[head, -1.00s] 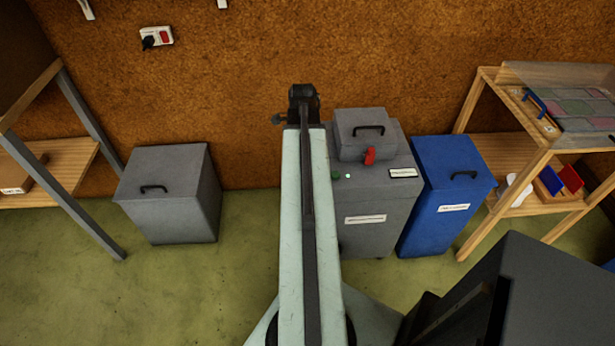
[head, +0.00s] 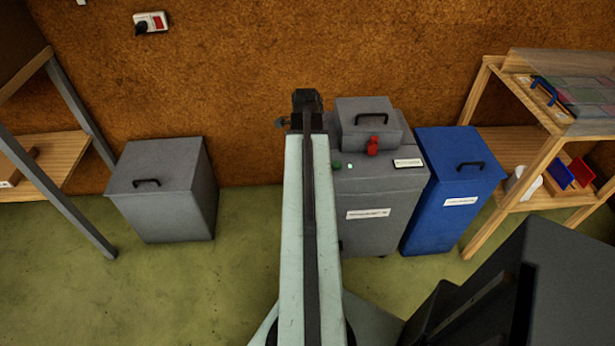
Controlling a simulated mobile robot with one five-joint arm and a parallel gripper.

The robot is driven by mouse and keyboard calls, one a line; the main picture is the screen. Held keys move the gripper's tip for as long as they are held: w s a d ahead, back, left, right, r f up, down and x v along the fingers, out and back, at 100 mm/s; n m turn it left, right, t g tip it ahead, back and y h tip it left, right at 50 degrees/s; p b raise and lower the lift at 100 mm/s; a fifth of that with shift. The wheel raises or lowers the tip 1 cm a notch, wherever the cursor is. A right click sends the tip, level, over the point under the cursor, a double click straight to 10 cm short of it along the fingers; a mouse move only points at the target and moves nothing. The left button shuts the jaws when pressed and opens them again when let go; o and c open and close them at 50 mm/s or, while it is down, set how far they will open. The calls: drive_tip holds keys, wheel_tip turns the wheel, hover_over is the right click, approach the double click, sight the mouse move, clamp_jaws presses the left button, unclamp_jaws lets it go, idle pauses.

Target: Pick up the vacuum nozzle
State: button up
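I cannot make out a vacuum nozzle in the head view. A grey cabinet (head: 379,230) with a handled top box, a red part, a green button and labels stands against the wall; its labels are too small to read. My arm reaches away from the camera, in front of the cabinet's left edge. The dark end of the arm (head: 307,101) shows against the brown wall. Fingers are not distinguishable there, so I cannot see whether the gripper is open or holds anything.
A grey lidded bin (head: 160,190) stands left of my arm. A blue lidded bin (head: 453,190) stands right of the cabinet. A wooden rack (head: 535,150) is at right, and a grey-legged shelf (head: 65,110) at left. Green floor (head: 200,290) is clear at lower left.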

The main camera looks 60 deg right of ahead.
drive_tip(key=shift+f, duration=0.15)
clamp_jaws()
drive_tip(key=shift+p, duration=0.3)
wheel_tip(320, 180, up, 24)
drive_tip(key=p, duration=2.4)
drive_tip(key=shift+s+d, duration=0.3)
drive_tip(key=shift+s, duration=0.15)
